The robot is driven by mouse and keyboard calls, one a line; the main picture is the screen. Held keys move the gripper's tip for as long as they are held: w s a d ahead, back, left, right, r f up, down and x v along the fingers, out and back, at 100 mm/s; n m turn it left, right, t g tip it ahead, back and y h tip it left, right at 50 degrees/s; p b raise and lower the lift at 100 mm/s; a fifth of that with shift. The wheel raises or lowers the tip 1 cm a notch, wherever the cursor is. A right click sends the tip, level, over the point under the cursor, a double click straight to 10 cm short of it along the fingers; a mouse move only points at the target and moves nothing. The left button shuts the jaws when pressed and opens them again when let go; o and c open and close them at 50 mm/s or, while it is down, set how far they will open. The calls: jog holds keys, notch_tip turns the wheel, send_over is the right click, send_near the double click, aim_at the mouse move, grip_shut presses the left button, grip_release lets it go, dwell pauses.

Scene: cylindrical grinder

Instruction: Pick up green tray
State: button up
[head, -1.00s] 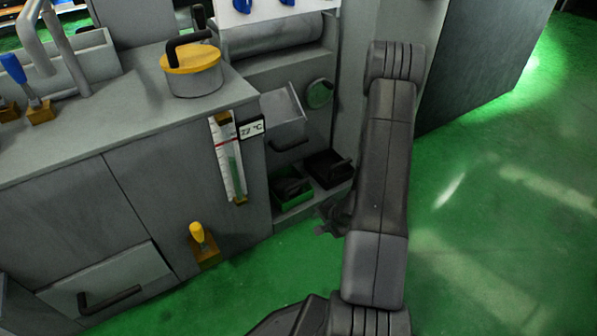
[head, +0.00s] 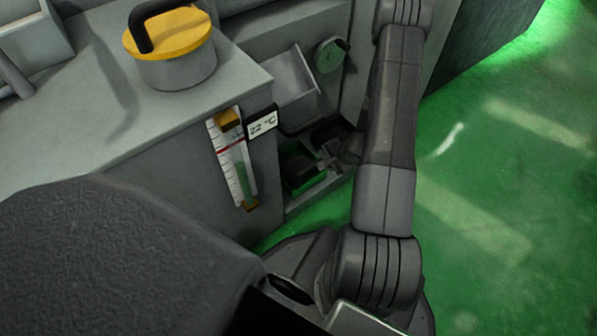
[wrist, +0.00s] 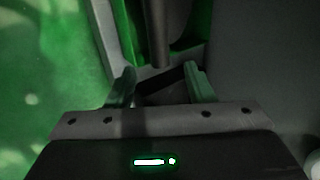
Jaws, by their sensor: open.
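The green tray (head: 316,185) sits in the low recess at the machine's corner, with dark contents and a dark handle. In the wrist view its green wall (wrist: 193,28) shows ahead of the fingers, and a dark bar-like handle (wrist: 160,40) runs toward me between them. My gripper (wrist: 160,82) is open, with its two fingers spread on either side of the near end of that bar. I cannot tell whether they touch it. In the head view my gripper (head: 338,158) is at the tray's right side, partly hidden by my arm.
A dark tray (head: 330,131) lies just behind the green one. A grey sloped bin (head: 290,78) and a round knob (head: 328,55) are above. The gauge (head: 233,160) and temperature display (head: 262,123) are on the cabinet to the left. Green floor (head: 500,190) is open at right.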

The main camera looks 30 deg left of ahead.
jog(key=b+x, duration=0.1)
jog(key=x, duration=0.3)
jog(key=shift+s, duration=0.15)
grip_shut()
jog(key=shift+r, duration=0.1)
